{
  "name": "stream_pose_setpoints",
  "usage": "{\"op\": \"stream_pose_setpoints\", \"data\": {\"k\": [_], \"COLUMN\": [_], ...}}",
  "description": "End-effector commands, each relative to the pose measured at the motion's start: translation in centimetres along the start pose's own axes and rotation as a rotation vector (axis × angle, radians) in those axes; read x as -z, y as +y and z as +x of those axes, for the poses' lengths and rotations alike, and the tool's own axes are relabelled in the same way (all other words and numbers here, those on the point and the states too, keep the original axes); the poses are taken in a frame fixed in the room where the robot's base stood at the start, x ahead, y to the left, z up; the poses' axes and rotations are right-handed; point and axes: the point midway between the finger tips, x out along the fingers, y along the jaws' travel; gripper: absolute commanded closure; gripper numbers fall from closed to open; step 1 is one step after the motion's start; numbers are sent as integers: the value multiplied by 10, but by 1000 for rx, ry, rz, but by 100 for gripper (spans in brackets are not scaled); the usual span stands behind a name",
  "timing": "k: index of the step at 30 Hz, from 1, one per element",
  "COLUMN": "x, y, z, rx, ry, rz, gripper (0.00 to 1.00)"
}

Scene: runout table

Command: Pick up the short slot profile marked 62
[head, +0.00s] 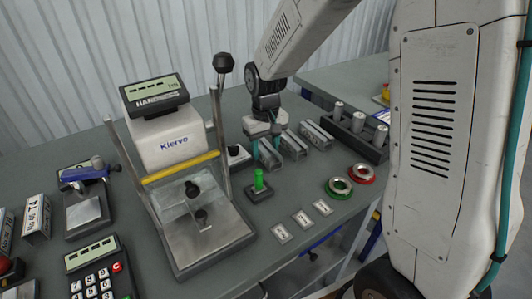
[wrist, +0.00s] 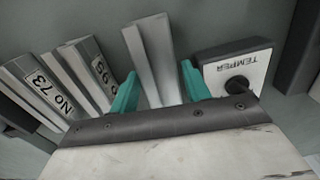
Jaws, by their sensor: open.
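Three short grey slot profiles lie side by side. In the wrist view, the nearest profile (wrist: 152,50) lies between the two teal fingers of my gripper (wrist: 160,84); no mark shows on it, so I cannot tell whether it is 62. In the head view, my open gripper (head: 265,147) is over the leftmost profile (head: 270,160), beside the middle one (head: 294,146) and the right one (head: 317,135).
In the head view, a dark rack with grey cylinders (head: 358,124) stands right of the profiles. A green-topped stand (head: 259,184) and red and green rings (head: 361,174) are nearer.

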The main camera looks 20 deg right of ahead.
Motion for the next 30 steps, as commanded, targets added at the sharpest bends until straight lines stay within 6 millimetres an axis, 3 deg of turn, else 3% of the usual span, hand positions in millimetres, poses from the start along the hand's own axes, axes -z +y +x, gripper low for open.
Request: {"op": "stream_pose_setpoints", "data": {"k": [4,9,20,30], "x": [0,0,1,1], "y": [0,0,0,0], "z": [0,0,-11,-76], "rx": [0,0,0,0], "ry": [0,0,3,4], "rz": [0,-1,0,0], "gripper": [53,91,91,91]}}
